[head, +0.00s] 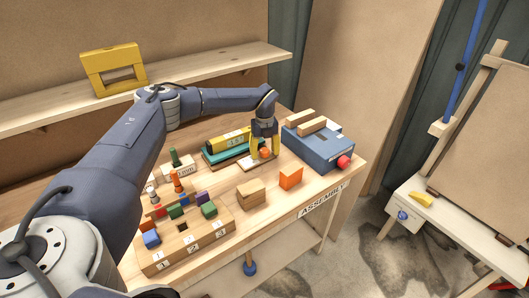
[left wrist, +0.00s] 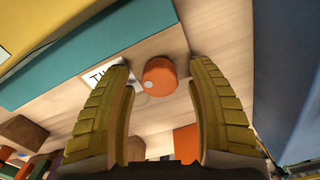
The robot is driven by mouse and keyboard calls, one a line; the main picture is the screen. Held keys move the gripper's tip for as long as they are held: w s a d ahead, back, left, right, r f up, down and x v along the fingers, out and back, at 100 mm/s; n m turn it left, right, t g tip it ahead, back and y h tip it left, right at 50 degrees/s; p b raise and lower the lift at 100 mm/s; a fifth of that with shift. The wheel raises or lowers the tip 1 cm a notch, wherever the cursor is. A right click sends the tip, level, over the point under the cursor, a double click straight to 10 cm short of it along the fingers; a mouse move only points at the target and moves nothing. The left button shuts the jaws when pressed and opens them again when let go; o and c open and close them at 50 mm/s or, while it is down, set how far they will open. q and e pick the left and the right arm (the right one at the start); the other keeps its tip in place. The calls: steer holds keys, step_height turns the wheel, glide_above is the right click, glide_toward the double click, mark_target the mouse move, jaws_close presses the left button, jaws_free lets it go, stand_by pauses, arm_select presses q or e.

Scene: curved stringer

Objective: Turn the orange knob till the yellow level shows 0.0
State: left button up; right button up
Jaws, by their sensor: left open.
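The orange knob (head: 265,154) stands on a light plate at the back middle of the table, with a white dot on its rim in the left wrist view (left wrist: 160,75). My left gripper (head: 264,150) points down over it. Its yellow fingers are open, one on each side of the knob, with gaps visible in the left wrist view (left wrist: 163,95). The yellow level (head: 228,139) lies on a teal block (head: 225,155) beside the knob. Its small display is too small to read surely. My right gripper is not in view.
A blue box (head: 320,150) with a red knob (head: 344,162) stands close to the right. An orange cube (head: 290,178) and a wooden block (head: 251,193) stand in front. A numbered wooden tray (head: 190,249) with coloured blocks is at the front left.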

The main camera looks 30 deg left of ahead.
arm_select(q)
jaws_close()
stand_by(0.5)
steer(key=shift+m, duration=0.4)
steer(key=m, duration=0.4)
steer(key=shift+s+m, duration=0.1)
steer(key=shift+m, duration=0.3)
steer(key=m, duration=0.6)
steer(key=shift+a, duration=0.1)
